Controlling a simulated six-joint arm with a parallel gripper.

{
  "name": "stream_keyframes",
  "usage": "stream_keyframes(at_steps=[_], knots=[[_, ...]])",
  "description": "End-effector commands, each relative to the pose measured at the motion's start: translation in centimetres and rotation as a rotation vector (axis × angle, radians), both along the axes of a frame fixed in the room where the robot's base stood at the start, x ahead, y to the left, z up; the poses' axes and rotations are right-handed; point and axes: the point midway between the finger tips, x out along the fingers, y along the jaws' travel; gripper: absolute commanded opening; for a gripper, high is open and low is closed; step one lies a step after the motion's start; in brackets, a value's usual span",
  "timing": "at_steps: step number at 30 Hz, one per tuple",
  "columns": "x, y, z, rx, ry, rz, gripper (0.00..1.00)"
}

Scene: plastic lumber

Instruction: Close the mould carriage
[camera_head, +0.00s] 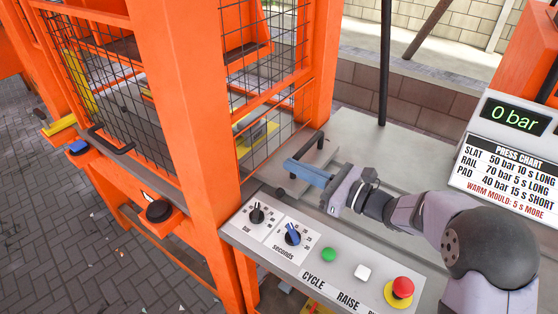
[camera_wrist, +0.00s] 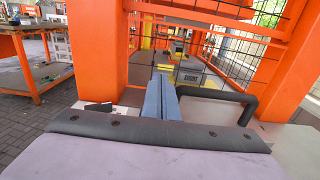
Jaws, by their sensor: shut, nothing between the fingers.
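The mould carriage shows as a flat grey plate (camera_head: 316,154) at the opening of the orange press frame, with a black bar handle (camera_wrist: 218,94) on its near side. In the wrist view a yellow mould block marked SHORT (camera_wrist: 188,78) lies beyond the handle, inside the press. My gripper (camera_head: 290,167) has blue fingers, pressed together and empty. They lie at the handle and hide part of it in the head view. In the wrist view the fingers (camera_wrist: 160,92) point toward the press and overlap the handle's left end. I cannot tell whether they touch it.
An orange post (camera_head: 188,110) and mesh guard (camera_head: 100,90) stand left of the opening. The control panel (camera_head: 315,256) with dials, buttons and a red stop lies in front. A 0 bar display (camera_head: 514,116) and press chart stand right. The grey bench behind my gripper is mostly clear.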

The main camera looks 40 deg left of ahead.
Motion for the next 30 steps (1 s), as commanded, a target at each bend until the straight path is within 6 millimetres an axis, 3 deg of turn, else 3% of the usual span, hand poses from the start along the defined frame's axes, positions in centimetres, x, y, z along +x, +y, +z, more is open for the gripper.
stream_keyframes(at_steps=[3, 9, 23, 30], knots=[[0.1, -2.3, -0.1, -0.001, 0.000, -0.004, 0.00], [0.1, -4.7, -0.1, -0.001, 0.001, -0.002, 0.00], [-0.1, -5.7, 0.0, -0.004, -0.002, 0.002, 0.00], [-2.7, -7.8, 0.3, -0.148, -0.109, 0.077, 0.00]])
